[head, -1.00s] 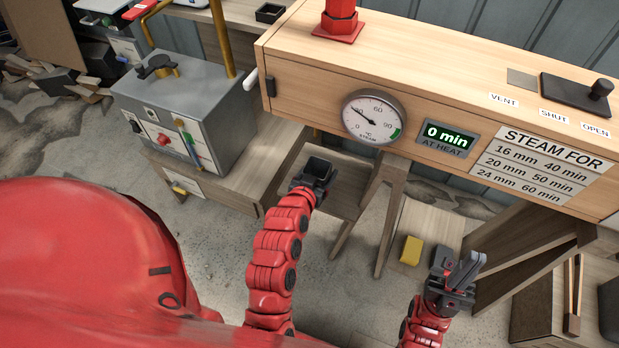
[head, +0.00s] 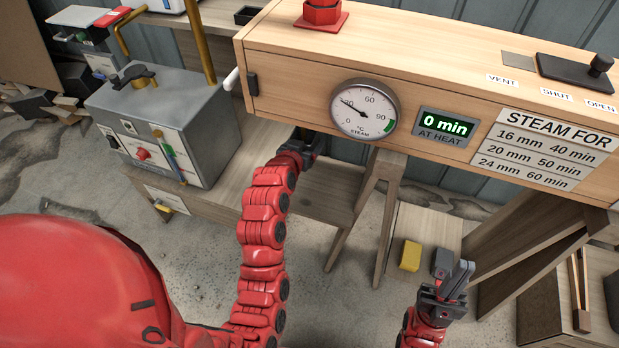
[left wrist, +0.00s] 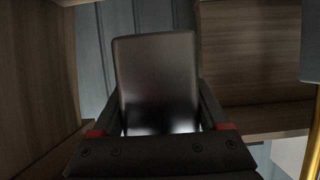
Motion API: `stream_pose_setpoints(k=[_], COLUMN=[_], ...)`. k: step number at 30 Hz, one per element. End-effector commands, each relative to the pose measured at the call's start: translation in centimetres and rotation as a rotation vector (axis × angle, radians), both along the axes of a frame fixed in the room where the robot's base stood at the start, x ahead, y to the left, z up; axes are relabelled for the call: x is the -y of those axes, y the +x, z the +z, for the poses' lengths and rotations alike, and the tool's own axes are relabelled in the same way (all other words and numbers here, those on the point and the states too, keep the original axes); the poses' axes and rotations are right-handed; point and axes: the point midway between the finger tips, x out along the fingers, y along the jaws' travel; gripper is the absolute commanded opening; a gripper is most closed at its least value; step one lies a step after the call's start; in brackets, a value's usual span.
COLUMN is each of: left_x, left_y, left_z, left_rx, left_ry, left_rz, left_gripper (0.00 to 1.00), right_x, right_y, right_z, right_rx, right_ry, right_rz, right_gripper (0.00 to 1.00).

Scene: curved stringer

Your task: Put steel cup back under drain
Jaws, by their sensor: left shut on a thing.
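The steel cup (left wrist: 157,82) fills the middle of the left wrist view, a dark, smooth-sided metal vessel between my finger pads. My left gripper (head: 299,149) is shut on it and reaches in below the front edge of the steam box (head: 290,80). In the head view the cup is mostly hidden by the gripper and the box. The drain is not visible in either view. My right gripper (head: 458,278) is at the lower right, away from the cup, and its finger gap is unclear.
A trestle leg (head: 370,200) stands just right of my left arm. A grey boiler unit (head: 165,120) is on the left. A yellow block (head: 410,256) and a dark grey block (head: 443,262) are on a low board near my right gripper. Open floor lies between.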

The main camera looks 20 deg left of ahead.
Motion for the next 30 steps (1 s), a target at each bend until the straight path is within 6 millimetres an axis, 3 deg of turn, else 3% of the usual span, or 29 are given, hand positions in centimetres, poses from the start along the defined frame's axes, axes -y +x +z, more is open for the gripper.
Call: stream_pose_setpoints(k=[9, 14, 18, 30], left_x=[-0.2, -0.2, -0.2, -0.2], left_y=[0.0, 0.0, 0.0, 0.0], left_z=[-5.2, -6.8, -9.2, -10.0], left_rx=[-0.007, -0.004, -0.006, -0.001], left_ry=[-0.002, -0.002, -0.003, -0.001], left_rz=[0.003, 0.003, 0.002, 0.004], left_gripper=[0.00, 0.00, 0.00, 0.00], right_x=[0.0, 0.0, 0.0, 0.0], right_y=[0.0, 0.0, 0.0, 0.0], right_z=[-0.5, -0.6, -0.9, -1.2], right_rx=[0.000, 0.000, 0.000, 0.000], right_ry=[0.000, 0.000, 0.000, 0.000], right_rz=[0.000, 0.000, 0.000, 0.000], right_gripper=[0.00, 0.00, 0.00, 0.00])
